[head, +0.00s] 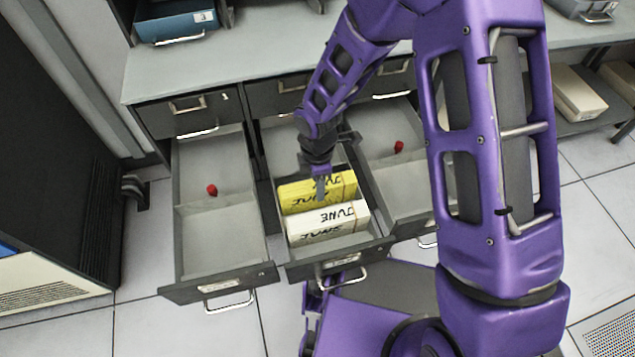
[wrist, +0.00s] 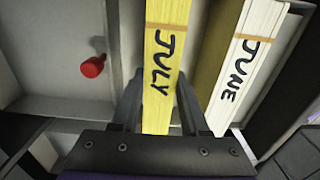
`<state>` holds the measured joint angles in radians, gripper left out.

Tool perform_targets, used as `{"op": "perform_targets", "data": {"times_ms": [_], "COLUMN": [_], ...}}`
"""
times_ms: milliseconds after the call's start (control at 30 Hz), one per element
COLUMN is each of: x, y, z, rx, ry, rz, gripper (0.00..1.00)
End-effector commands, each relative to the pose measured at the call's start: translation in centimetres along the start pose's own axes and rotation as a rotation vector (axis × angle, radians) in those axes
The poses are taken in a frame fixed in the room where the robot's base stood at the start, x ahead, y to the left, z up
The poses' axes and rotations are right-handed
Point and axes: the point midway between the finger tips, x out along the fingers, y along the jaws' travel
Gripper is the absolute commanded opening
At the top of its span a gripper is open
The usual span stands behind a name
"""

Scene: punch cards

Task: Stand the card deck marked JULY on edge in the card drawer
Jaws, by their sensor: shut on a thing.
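The yellow card deck marked JULY (head: 296,196) is in the middle card drawer (head: 376,238), on edge behind the white deck marked JUNE (head: 328,224). In the wrist view the yellow deck (wrist: 163,35) stands between the two dark fingers of my gripper (wrist: 160,92), and its JULY lettering is readable. A gap shows between it and the white deck (wrist: 238,72). In the head view my gripper (head: 321,186) reaches down into the drawer and is shut on the yellow deck. I cannot tell whether the deck's lower edge touches the drawer floor.
Open, empty drawers flank it: one at left (head: 215,245) and one at right (head: 403,182). Each holds a red knob, at left (head: 212,189) and right (head: 398,146). A red knob (wrist: 92,67) also shows in the wrist view. A blue box (head: 177,22) stands on the cabinet top.

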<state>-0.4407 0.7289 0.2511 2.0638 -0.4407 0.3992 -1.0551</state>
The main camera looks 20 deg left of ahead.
Motion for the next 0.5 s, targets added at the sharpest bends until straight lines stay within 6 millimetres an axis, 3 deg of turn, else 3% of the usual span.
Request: {"op": "perform_targets", "data": {"times_ms": [33, 67, 233, 500], "x": [-0.07, -0.07, -0.05, 0.01], "y": [0.05, 0.05, 0.03, -0.04], "z": [-0.01, -0.01, -0.01, 0.01], "rx": [0.0, 0.0, 0.0, 0.0], "ry": [0.0, 0.0, 0.0, 0.0], "rz": [0.001, 0.001, 0.001, -0.001], "gripper": [0.0, 0.48, 0.79, 0.8]}}
